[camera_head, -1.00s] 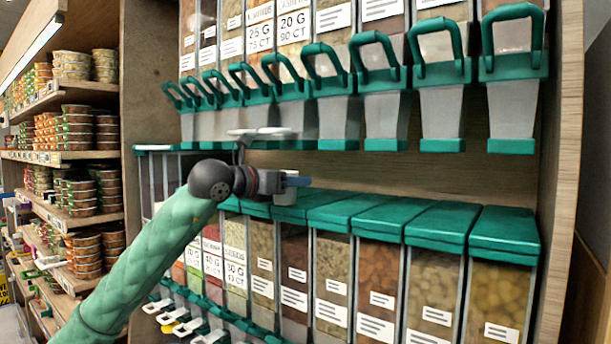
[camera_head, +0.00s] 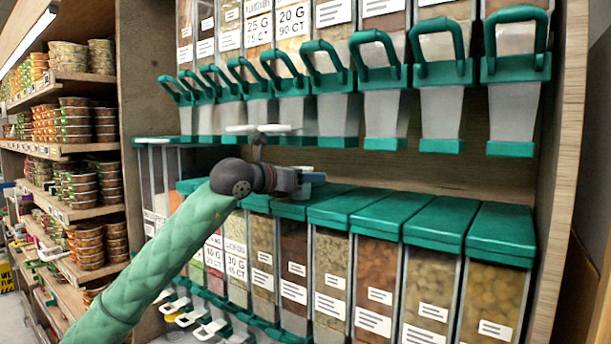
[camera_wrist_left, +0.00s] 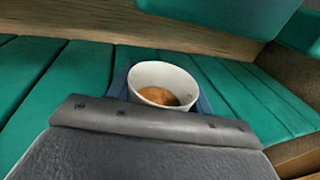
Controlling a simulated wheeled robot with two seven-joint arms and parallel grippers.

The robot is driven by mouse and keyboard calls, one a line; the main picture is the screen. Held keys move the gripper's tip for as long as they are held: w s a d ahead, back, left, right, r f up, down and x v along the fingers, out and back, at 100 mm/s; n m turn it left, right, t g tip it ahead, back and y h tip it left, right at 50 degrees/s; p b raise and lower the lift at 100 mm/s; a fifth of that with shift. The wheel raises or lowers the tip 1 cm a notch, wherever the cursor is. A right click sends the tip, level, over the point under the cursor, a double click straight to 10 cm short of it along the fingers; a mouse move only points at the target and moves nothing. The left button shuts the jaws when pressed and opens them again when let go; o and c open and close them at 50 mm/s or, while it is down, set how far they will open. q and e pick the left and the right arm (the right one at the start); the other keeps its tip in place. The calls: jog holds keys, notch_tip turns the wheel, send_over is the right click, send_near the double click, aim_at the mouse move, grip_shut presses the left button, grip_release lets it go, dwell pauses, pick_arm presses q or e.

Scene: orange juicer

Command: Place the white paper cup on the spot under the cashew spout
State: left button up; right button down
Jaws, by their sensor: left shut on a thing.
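My left gripper (camera_head: 312,178) reaches in from the left, in the gap between the upper spouts and the green lids of the lower bins. In the left wrist view the blue fingers of my left gripper (camera_wrist_left: 163,90) are shut on a white paper cup (camera_wrist_left: 152,76). The cup looks roughly upright and has something brown inside. In the head view the cup is mostly hidden by the gripper. The upper row of clear spouts with green handles (camera_head: 440,100) hangs above. I cannot read which one is the cashew spout. My right gripper is not in view.
Green bin lids (camera_head: 430,222) form a ledge below the gripper. Clear spouts with green bottoms (camera_head: 386,115) hang close above it. A wooden side panel (camera_head: 560,150) closes the right side. Shelves of stacked tubs (camera_head: 75,120) stand at the left.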

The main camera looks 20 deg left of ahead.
pick_arm(q)
jog(key=shift+s+a+f, duration=0.1)
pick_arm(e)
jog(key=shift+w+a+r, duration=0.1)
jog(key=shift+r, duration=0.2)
pick_arm(q)
jog(key=o, duration=1)
jog(key=shift+o, duration=0.2)
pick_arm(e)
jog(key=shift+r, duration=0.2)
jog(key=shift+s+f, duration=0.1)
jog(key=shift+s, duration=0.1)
